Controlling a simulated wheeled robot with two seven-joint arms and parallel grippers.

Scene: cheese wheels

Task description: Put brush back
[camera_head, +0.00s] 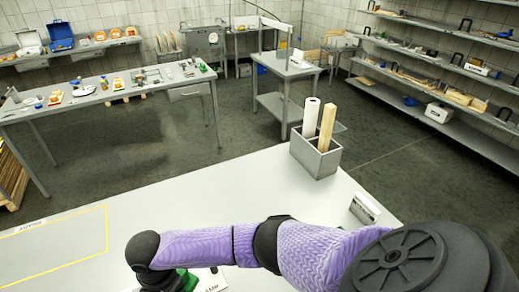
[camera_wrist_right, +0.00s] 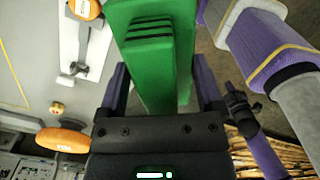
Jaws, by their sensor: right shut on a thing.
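My right arm crosses the bottom of the head view. Its gripper is hidden there, and only a bit of green (camera_head: 187,279) shows beside the black wrist. In the right wrist view my right gripper (camera_wrist_right: 160,85) is shut on a long green thing (camera_wrist_right: 155,75) with dark grooves across its face. It may be the brush; no bristles show. Its upper end runs out of the picture. My left gripper is not in view.
A grey divided box (camera_head: 314,158) holding a white roll (camera_head: 310,118) and a wooden block (camera_head: 327,127) stands at the near table's far edge. A small white box (camera_head: 365,207) is nearby. Yellow lines mark a zone at left. Orange-topped items (camera_wrist_right: 62,139) show in the wrist view.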

